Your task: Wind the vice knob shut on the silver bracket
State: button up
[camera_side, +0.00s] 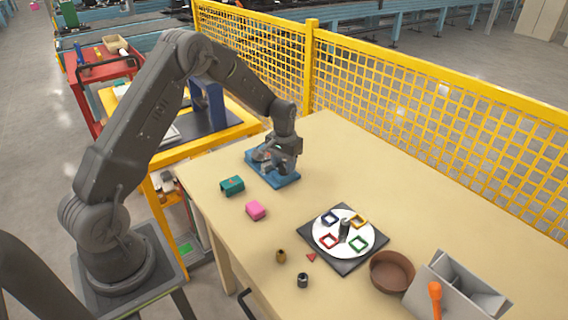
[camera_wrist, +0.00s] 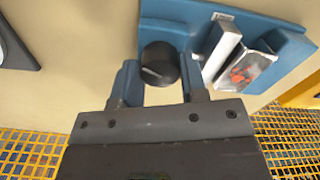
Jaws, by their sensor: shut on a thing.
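The blue vice (camera_wrist: 180,18) lies across the top of the wrist view; its base (camera_side: 290,181) also shows on the table in the side view. The round black knob (camera_wrist: 158,62) sticks out of its near side. My gripper (camera_wrist: 158,78) is shut on the knob, one finger on each side of it. A pale jaw plate (camera_wrist: 222,52) stands on the vice, and the silver bracket (camera_wrist: 250,71), with reddish patches on its face, sits beside it. I cannot tell whether plate and bracket touch. In the side view my gripper (camera_side: 284,169) largely hides knob and bracket.
A teal block (camera_side: 232,185) and a pink block (camera_side: 256,210) lie near the vice. A dark square plate with a white disc (camera_side: 344,252) holds several coloured frames. A brown bowl (camera_side: 392,270) and grey bin (camera_side: 455,290) stand front right. Yellow mesh fencing (camera_side: 420,90) runs behind the table.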

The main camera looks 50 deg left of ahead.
jog(key=m, duration=1.1)
jog(key=shift+m, duration=0.4)
jog(key=m, duration=0.5)
jog(key=shift+m, duration=0.3)
jog(key=m, duration=0.5)
jog(key=o, duration=0.9)
jog(key=shift+r, duration=0.1)
